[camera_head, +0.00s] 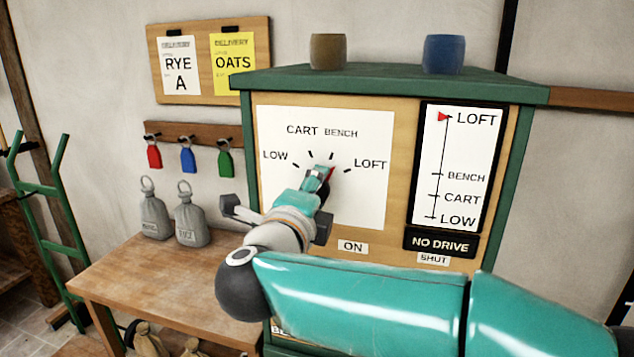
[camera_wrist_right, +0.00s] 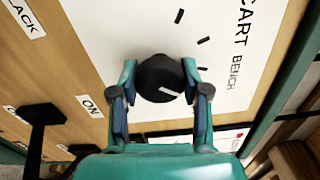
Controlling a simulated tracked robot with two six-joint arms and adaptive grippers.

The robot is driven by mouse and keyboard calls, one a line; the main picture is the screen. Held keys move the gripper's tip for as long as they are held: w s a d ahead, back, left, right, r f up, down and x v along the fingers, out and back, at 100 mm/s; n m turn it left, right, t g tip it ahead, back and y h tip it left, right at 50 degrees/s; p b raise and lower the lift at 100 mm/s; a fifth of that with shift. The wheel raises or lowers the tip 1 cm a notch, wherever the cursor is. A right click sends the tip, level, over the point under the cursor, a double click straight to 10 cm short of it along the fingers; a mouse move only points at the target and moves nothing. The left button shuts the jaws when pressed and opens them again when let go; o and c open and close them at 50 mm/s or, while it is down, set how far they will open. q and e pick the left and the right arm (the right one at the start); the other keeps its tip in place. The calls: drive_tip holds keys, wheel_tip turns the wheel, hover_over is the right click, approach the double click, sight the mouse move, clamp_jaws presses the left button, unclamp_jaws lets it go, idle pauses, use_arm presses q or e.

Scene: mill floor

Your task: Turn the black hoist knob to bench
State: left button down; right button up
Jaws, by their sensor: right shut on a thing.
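The black hoist knob (camera_wrist_right: 158,72) sits on a white dial plate (camera_head: 265,215) marked LOW, CART, BENCH and LOFT. In the right wrist view, the two fingers of my right gripper (camera_wrist_right: 160,88) are shut on its opposite sides. In the head view my right gripper (camera_head: 318,182) covers most of the knob. The gauge (camera_head: 464,165) has its red pointer at LOFT, above a NO DRIVE sign (camera_head: 440,243). My left gripper is not in view.
Dark handles (camera_wrist_right: 42,118) stick out below the ON label (camera_wrist_right: 90,105) on the panel. A wooden table (camera_head: 150,270) with two grey weights (camera_head: 191,222) stands at the left, under coloured tags on hooks. Two cups (camera_head: 444,54) stand on the cabinet top.

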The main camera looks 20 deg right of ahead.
drive_tip(key=shift+a+f+n+p, duration=0.15)
drive_tip(key=shift+n+p, duration=0.35)
drive_tip(key=shift+n, duration=0.3)
drive_tip(key=shift+d+f+n+p, duration=0.1)
drive_tip(key=shift+n+p, duration=0.35)
drive_tip(key=shift+n, duration=0.35)
drive_tip(key=shift+f, duration=0.1)
drive_tip(key=o, duration=1.2)
drive_tip(key=shift+c, duration=0.2)
drive_tip(key=shift+r, duration=0.2)
drive_tip(key=v, duration=1.2)
